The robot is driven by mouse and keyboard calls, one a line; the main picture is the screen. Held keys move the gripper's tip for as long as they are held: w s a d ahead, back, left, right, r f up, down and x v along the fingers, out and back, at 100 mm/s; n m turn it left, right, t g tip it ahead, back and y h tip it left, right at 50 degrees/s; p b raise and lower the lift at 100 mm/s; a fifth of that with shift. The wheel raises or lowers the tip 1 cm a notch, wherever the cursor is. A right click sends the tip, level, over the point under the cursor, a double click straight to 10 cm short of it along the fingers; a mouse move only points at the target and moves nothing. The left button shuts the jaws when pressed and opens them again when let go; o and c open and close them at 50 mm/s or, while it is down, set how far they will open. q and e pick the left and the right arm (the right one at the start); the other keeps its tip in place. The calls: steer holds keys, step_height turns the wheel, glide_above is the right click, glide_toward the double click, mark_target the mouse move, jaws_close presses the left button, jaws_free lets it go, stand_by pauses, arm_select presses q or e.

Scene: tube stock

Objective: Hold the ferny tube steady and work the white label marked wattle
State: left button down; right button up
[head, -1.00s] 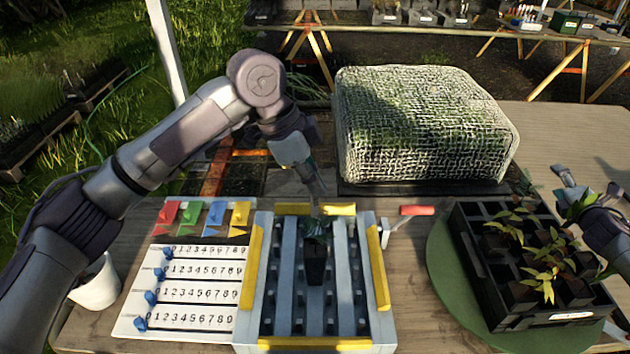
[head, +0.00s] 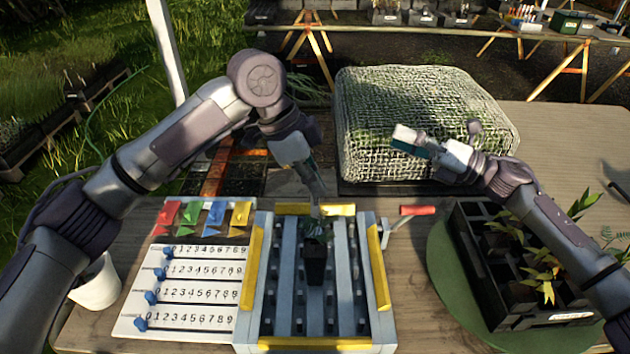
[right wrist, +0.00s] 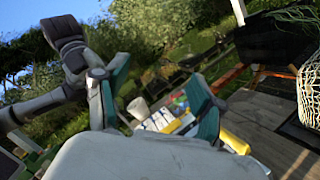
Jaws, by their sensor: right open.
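The ferny tube (head: 315,270), a small black pot with dark green leaves, stands upright in the grey slotted rack (head: 385,335) with yellow edge strips. My left gripper (head: 320,205) reaches down just behind its leaves; its fingertips are too small and hidden to tell whether they grip it. My right gripper (head: 438,137) is open and empty, raised in front of the netted block. In the right wrist view its two teal-padded fingers (right wrist: 157,98) are spread with nothing between. I cannot read the word wattle anywhere. A white label (head: 560,318) is on the black tray's front.
The black tray (head: 478,290) of seedlings stands on a green round mat (head: 437,265) at right, partly behind my right arm. A numbered board (head: 180,335) with blue sliders and coloured flags lies left. A red-handled tool (head: 416,210) is beside the rack. The netted block (head: 425,100) stands behind.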

steer(key=s+a+f+n+g, duration=0.4)
steer(key=s+a+n+g, duration=0.4)
steer(key=s+a, duration=0.1)
steer(key=n+g+h, duration=0.3)
steer(key=n+h, duration=0.1)
steer(key=n, duration=0.3)
glide_above(320, 269)
steer(key=s+d, duration=0.2)
steer(key=d, duration=0.3)
step_height(320, 269, down, 13)
steer(key=w+d+f+t, duration=0.1)
steer(key=w+d+f+h, duration=0.1)
steer(key=f, duration=0.1)
steer(key=w+d+f+t, duration=0.1)
steer(key=w, duration=0.1)
steer(key=shift+w+d+f+t+h, duration=0.1)
steer(key=shift+d+f+t+h, duration=0.2)
steer(key=shift+f, duration=0.1)
steer(key=shift+a+f, duration=0.1)
steer(key=shift+f, duration=0.1)
steer(key=shift+x, duration=4.75)
steer(key=c, duration=0.9)
steer(key=shift+o, duration=0.2)
